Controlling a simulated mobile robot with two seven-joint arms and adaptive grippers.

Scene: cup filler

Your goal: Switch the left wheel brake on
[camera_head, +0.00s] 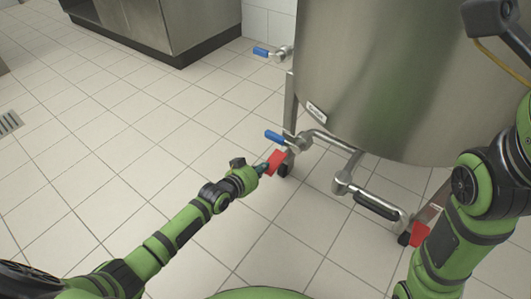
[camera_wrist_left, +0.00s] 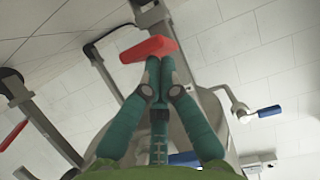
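The left wheel brake is a red pedal (camera_head: 277,160) beside the dark caster at the left leg of the steel tank (camera_head: 385,80). My left gripper (camera_head: 264,168) reaches it from the left. In the left wrist view the red pedal (camera_wrist_left: 150,49) lies across the tips of my left gripper (camera_wrist_left: 158,66). Its two teal fingers are together with nothing seen between them. They look to be at or touching the pedal; exact contact is unclear. My right arm shows at the right, but its gripper is out of view.
A second red brake pedal (camera_head: 419,234) is at the right leg. Blue-handled valves (camera_head: 274,137) stick out left of the tank, one just above the left pedal. A pipe with a black grip (camera_head: 376,206) runs low in front. Tiled floor (camera_head: 150,110) is clear at left.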

